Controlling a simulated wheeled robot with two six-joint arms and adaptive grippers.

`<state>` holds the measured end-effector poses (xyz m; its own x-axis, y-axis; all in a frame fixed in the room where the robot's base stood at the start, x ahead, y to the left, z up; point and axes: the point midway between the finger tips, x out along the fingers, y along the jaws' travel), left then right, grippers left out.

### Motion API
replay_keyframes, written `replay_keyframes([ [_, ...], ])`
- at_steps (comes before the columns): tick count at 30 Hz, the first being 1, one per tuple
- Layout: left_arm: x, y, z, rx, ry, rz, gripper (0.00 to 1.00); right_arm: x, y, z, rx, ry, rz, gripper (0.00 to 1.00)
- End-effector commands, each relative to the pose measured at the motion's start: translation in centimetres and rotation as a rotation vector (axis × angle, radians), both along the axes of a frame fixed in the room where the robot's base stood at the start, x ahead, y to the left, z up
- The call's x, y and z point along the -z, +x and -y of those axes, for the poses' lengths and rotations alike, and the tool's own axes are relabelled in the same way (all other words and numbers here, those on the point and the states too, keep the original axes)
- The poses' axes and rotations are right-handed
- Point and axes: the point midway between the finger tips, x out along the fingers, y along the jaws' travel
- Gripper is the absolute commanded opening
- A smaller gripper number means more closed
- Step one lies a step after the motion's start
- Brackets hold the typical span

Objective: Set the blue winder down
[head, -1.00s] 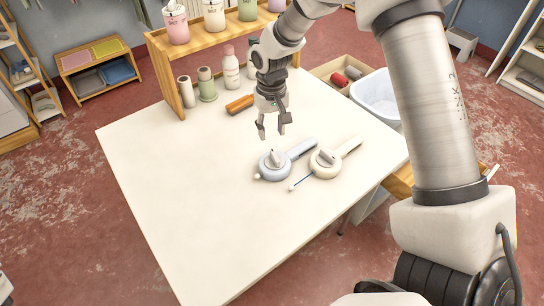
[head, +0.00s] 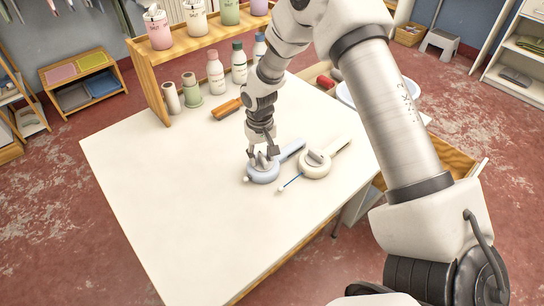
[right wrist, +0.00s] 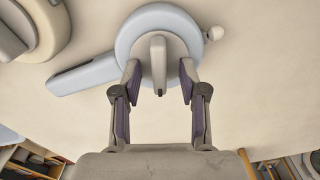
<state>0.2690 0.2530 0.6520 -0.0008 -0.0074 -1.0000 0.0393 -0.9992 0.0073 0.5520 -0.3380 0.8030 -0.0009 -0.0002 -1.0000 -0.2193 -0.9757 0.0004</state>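The blue winder (head: 263,174) rests on the white table (head: 170,190). It is a pale blue disc with a long blue handle pointing to the back right and a grey upright grip on top. My right gripper (head: 262,157) is down over it. In the right wrist view the blue winder (right wrist: 125,38) is at top centre, and its grey grip (right wrist: 158,62) stands between the fingertips of my right gripper (right wrist: 159,76). The fingers are open, with a gap on each side of the grip. My left gripper is out of view.
A cream winder (head: 312,168) with a thin blue stick lies close to the right of the blue one. A wooden shelf with several bottles (head: 215,72) and an orange-handled tool (head: 227,109) stand at the back. The table's left and front are clear.

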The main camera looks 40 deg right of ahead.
Motion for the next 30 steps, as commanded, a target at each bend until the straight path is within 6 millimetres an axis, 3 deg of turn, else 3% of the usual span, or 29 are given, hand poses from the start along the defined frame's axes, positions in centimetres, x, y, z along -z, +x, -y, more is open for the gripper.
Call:
replay_keyframes([
  [1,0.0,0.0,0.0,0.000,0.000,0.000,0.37,0.0,0.0,0.0,0.000,0.000,0.000,0.25],
  [3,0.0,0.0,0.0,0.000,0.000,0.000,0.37,0.0,0.0,0.0,0.000,0.000,0.000,0.00],
  [16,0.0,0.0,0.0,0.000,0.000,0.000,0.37,-0.5,0.0,0.0,0.000,0.000,0.001,0.00],
  [20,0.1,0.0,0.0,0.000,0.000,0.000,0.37,-2.7,0.1,0.0,0.000,0.000,0.004,0.00],
  [27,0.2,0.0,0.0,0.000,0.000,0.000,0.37,-8.4,0.1,0.0,-0.001,-0.001,0.003,0.00],
  [30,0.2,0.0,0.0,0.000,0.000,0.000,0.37,-9.5,0.0,-1.0,-0.017,0.001,-0.001,0.00],
])
